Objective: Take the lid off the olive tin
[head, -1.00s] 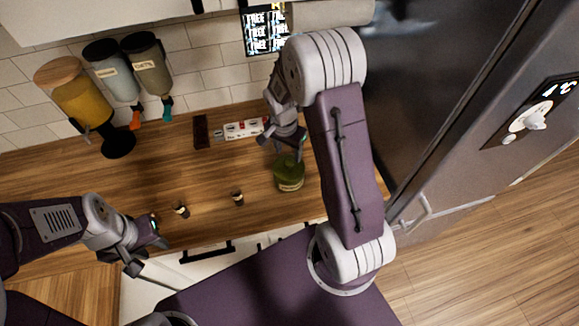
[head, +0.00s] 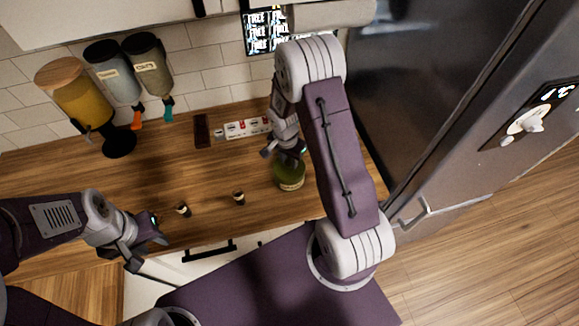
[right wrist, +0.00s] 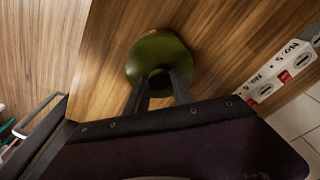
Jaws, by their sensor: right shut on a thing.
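The olive tin (head: 291,179) stands on the wooden counter near its right end, a round green container with a small label on its side. In the right wrist view its green lid (right wrist: 151,50) fills the space ahead of the fingers, with a dark round knob at its middle. My right gripper (head: 286,153) is over the tin from above, its fingers (right wrist: 160,80) shut on the lid's knob. The lid appears to sit on the tin; any gap is hidden. My left gripper (head: 150,251) is open and empty at the counter's front edge.
A white power strip (head: 247,127) and a dark block (head: 202,131) lie behind. Dispensers (head: 85,95) hang at back left. The fridge (head: 440,90) is on the right.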

